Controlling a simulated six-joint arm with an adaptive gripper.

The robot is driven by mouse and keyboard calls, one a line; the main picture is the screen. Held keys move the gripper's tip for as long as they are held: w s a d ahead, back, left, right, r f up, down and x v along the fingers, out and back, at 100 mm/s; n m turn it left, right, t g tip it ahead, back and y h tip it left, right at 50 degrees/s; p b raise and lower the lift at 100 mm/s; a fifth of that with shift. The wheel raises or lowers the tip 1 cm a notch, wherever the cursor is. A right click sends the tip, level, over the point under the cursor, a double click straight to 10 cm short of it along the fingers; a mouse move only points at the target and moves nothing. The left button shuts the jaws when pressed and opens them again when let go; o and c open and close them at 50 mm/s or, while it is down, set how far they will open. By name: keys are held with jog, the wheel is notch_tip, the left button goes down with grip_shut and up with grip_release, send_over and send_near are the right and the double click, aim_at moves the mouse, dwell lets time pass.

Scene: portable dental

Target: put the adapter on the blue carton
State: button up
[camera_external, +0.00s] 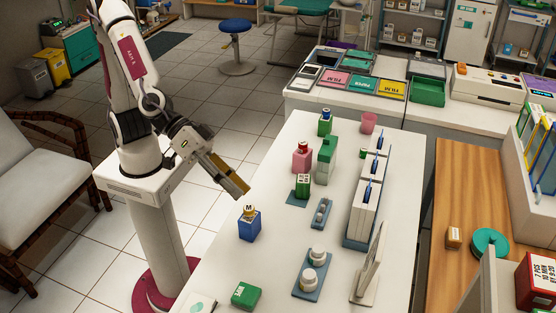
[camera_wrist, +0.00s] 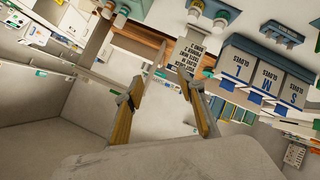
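The blue carton (camera_external: 249,226) stands upright near the left edge of the white table, with a small yellow-and-white piece marked M (camera_external: 249,209) on top. I cannot tell which object is the adapter; no piece can be clearly read as one. My gripper (camera_external: 238,187) is in the air beside the table's left edge, up and left of the blue carton in the outside view and apart from it. In the wrist view my gripper (camera_wrist: 170,58) has a gap between its yellow-padded fingers, with nothing held.
A pink carton (camera_external: 302,159), green cartons (camera_external: 326,160) and small bottles on a blue tray (camera_external: 312,276) stand on the table. Glove boxes (camera_external: 365,205) line its right side. A green box (camera_external: 246,295) lies at the front. The table's middle left is fairly clear.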

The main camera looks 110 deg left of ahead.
jog(key=s+a+r+m+g+h, duration=0.2)
jog(key=s+a+r+m, duration=0.2)
jog(key=s+a, duration=0.3)
jog(key=s+a+f+g+y, duration=0.2)
jog(key=s+a, duration=0.6)
jog(key=s, duration=0.1)
jog(key=s+a+f+m+g+y, duration=0.1)
jog(key=s+a+f+y, duration=0.1)
jog(key=s+a, duration=0.6)
jog(key=shift+s+f+g+y, duration=0.4)
jog(key=shift+s+f, duration=0.15)
jog(key=shift+s, duration=0.4)
